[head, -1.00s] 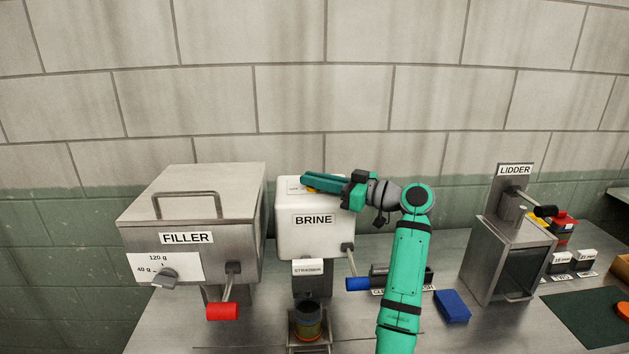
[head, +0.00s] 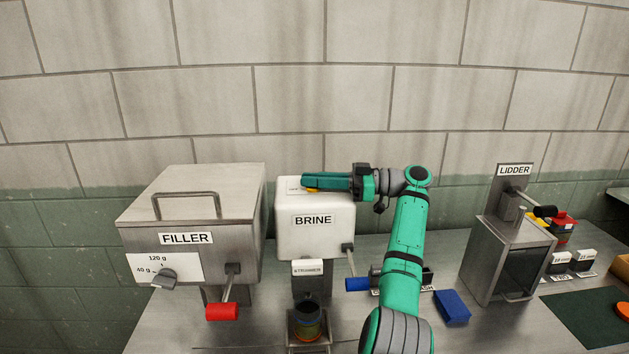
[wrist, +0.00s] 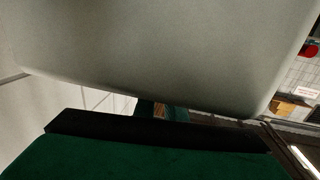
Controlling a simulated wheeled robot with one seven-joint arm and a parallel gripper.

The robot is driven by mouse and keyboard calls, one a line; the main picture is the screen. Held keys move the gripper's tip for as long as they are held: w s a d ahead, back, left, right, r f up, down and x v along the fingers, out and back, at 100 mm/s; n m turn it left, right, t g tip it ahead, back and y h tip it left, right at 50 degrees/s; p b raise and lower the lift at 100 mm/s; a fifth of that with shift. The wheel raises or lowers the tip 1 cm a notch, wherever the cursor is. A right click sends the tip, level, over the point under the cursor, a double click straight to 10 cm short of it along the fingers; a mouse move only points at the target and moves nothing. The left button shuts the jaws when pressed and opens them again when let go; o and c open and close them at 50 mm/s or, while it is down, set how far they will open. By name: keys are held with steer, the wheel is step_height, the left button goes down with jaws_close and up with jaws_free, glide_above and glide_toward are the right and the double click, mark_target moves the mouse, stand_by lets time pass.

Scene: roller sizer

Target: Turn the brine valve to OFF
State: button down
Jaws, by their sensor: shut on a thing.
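The white brine box (head: 316,238), labelled BRINE, stands at the middle of the bench in the head view. A small yellow piece, the visible part of the brine valve (head: 311,190), shows on its top beside a small label. My gripper (head: 308,183) reaches in from the right, lying level just over the box top, and is shut on the valve. Its fingers hide most of the valve, so I cannot read which way it points. In the wrist view the pale box (wrist: 160,50) fills the upper part, with my dark green gripper below it.
The steel filler (head: 190,220) with a red-handled lever stands left. A blue lever handle (head: 357,284) and a jar (head: 307,322) under the strainer are in front of the box. A blue block (head: 452,306) and the lidder (head: 512,255) are to the right.

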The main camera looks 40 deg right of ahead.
steer(key=shift+f+n+g+y, duration=0.25)
steer(key=shift+n+g+y, duration=0.15)
steer(key=shift+g+y, duration=0.15)
stand_by(0.5)
steer(key=c, duration=1.8)
jaws_free()
steer(key=shift+r, duration=0.1)
steer(key=shift+w+r, duration=0.1)
steer(key=shift+r, duration=1.45)
steer(key=shift+s+a+r, duration=0.3)
steer(key=shift+s+r, duration=0.05)
steer(key=shift+r, duration=0.25)
steer(key=s+a+r, duration=0.2)
steer(key=s+r, duration=0.1)
steer(key=s+a+r, duration=0.2)
steer(key=s+r, duration=0.1)
steer(key=s, duration=0.1)
steer(key=s+a+r, duration=0.2)
steer(key=s, duration=0.2)
steer(key=shift+s+a+r, duration=0.2)
steer(key=shift+a+r, duration=0.15)
steer(key=shift+r, duration=0.05)
steer(key=shift+w, duration=0.1)
